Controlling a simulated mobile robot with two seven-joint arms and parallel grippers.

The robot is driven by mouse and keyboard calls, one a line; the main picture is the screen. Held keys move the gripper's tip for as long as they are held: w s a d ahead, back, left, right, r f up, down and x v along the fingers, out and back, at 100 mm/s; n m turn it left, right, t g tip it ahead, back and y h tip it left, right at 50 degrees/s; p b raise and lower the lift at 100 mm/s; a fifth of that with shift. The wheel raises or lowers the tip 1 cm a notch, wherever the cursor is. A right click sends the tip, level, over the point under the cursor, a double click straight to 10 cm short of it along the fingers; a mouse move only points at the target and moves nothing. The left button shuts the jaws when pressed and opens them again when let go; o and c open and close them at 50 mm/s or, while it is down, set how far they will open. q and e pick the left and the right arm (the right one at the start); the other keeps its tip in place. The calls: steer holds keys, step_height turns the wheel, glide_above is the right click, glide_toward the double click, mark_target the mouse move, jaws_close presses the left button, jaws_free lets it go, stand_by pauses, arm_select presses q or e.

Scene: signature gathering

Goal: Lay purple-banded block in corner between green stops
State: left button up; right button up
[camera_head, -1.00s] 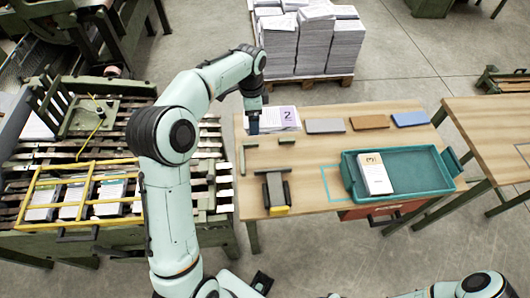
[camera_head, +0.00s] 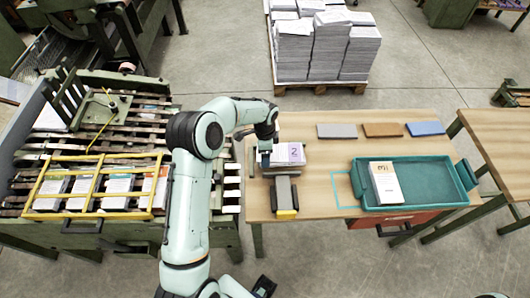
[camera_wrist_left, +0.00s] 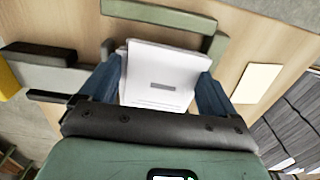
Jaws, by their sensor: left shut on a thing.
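The white block with a purple band and a "2" (camera_head: 290,154) is at the left end of the wooden table. My left gripper (camera_head: 265,160) is shut on it. In the left wrist view the block (camera_wrist_left: 160,72) sits between the blue fingers (camera_wrist_left: 160,92). A long green stop (camera_wrist_left: 165,18) and a short green stop (camera_wrist_left: 216,46) form a corner just beyond the block. The block looks slightly turned against them, with a gap to the long stop. I cannot tell whether it touches the table. One stop (camera_head: 250,160) also shows in the head view. My right gripper is out of view.
A grey device with a yellow end (camera_head: 285,196) stands close in front of the block. Grey (camera_head: 337,131), brown (camera_head: 383,130) and blue (camera_head: 425,128) blocks lie along the back edge. A teal tray (camera_head: 430,166) holds a white block (camera_head: 386,182). The table between is clear.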

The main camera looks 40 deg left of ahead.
arm_select(q)
steer(key=shift+f, duration=0.4)
steer(key=shift+f, duration=0.55)
steer(key=shift+f+b, duration=0.1)
steer(key=shift+b, duration=0.2)
steer(key=o, duration=1.1)
steer(key=shift+c, duration=0.2)
step_height(320, 180, up, 13)
steer(key=p, duration=0.1)
